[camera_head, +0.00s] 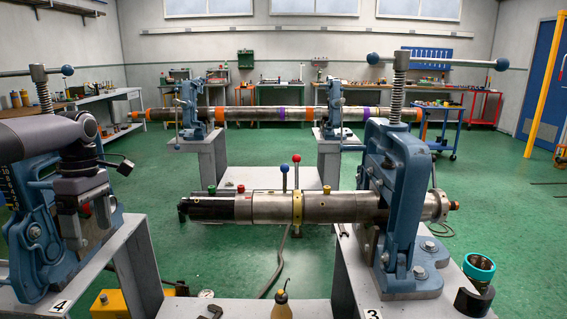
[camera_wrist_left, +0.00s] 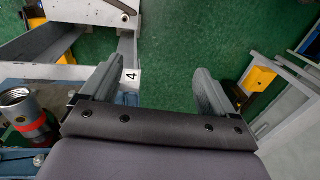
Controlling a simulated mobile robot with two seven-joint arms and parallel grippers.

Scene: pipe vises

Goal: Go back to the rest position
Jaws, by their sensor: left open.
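My left arm comes in from the left in the head view, in front of the left blue vise (camera_head: 34,232) on the stand marked 4. My left gripper (camera_head: 88,222) points down there. In the left wrist view the left gripper (camera_wrist_left: 155,85) has its two fingers wide apart, with nothing between them but green floor and a stand edge beyond. My right gripper is in neither view.
A long metal tool (camera_head: 325,207) sits in the right blue vise (camera_head: 400,190) on stand 3. A teal-ringed fitting (camera_head: 479,266) stands at the lower right. A red-ringed threaded fitting (camera_wrist_left: 22,112) is left of my left gripper. Behind, two vises hold a banded pipe (camera_head: 262,114).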

